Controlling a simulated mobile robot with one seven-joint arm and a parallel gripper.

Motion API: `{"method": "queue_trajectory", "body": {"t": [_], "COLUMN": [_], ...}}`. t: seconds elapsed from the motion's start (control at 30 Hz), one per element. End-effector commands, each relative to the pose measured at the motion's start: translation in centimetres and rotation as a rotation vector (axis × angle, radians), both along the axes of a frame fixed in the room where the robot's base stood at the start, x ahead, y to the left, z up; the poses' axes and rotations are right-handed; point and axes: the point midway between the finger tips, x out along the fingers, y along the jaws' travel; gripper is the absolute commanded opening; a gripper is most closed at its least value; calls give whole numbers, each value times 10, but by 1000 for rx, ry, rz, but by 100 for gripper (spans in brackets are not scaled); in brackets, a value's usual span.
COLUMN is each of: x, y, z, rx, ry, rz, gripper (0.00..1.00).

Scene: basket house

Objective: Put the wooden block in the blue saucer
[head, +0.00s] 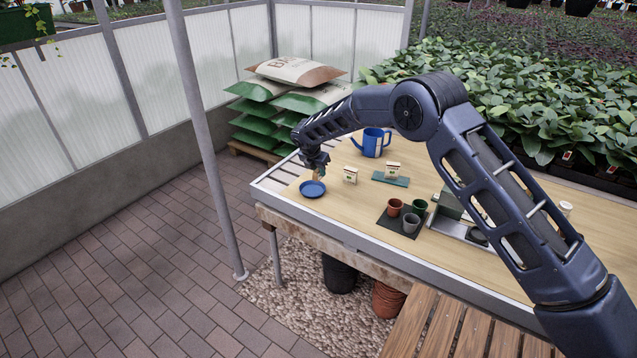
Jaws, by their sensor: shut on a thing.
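The blue saucer (312,189) lies on the wooden tabletop near its left front corner. My gripper (317,171) is just above and behind the saucer, pointing down. It is shut on the wooden block (317,176), a small tan piece showing below the fingers. The block appears at or just above the saucer's far rim; I cannot tell whether it touches. Most of the block is hidden by the fingers.
A blue watering can (373,142) stands behind. Small seed packets (350,175) stand to the right, one on a green mat (390,179). Small pots (394,207) sit on a dark mat (403,221). A metal tray (462,232) is further right. A pole (205,130) rises left of the table.

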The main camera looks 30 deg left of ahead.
Motion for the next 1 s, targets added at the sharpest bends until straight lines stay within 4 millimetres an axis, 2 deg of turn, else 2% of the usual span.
{"method": "queue_trajectory", "body": {"t": [0.1,0.27,0.57,1.0], "x": [0,0,-1,0], "y": [0,0,0,0], "z": [-12,-19,-55,-61], "rx": [0,1,-1,0], "ry": [0,0,0,0], "rz": [0,1,2,0], "gripper": [1,1,1,1]}}
